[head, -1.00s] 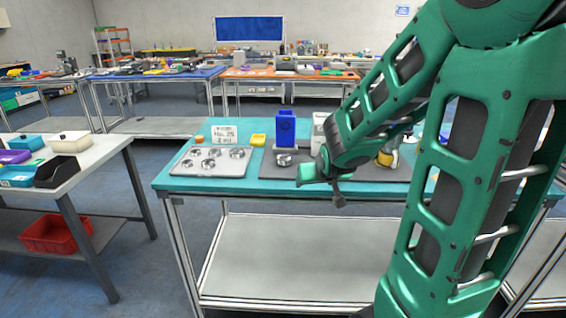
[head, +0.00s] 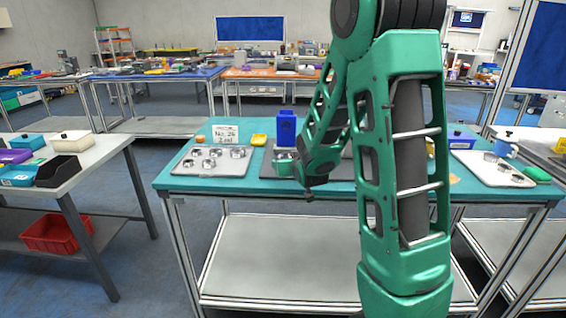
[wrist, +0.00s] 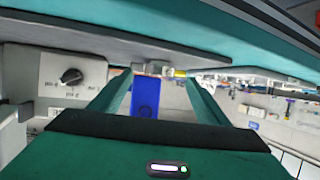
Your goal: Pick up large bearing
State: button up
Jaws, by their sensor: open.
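In the head view, several silver bearings (head: 215,153) of different sizes sit on a light grey tray (head: 207,171) at the left of the teal table. A silver round piece (head: 284,155) shows beside my gripper, in front of the blue holder (head: 286,128). It is partly hidden and I cannot tell its size. My green gripper (head: 282,168) is low over the dark mat, right of the tray. In the wrist view, its fingers (wrist: 158,85) are apart, with the blue holder (wrist: 146,97) visible between them; no bearing is clearly held.
A label card (head: 226,135), an orange piece (head: 201,139) and a yellow box (head: 258,139) stand behind the tray. A second tray (head: 492,169) with metal parts lies at the table's right. A grey box with a black knob (wrist: 70,77) is close in the wrist view.

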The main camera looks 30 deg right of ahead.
aim_at(284, 157)
jog(key=shift+r+x, duration=0.25)
jog(key=shift+x, duration=1.1)
jog(key=shift+r+x, duration=0.2)
jog(key=shift+x, duration=1.1)
jog(key=shift+w, duration=0.2)
jog(key=c, duration=1.3)
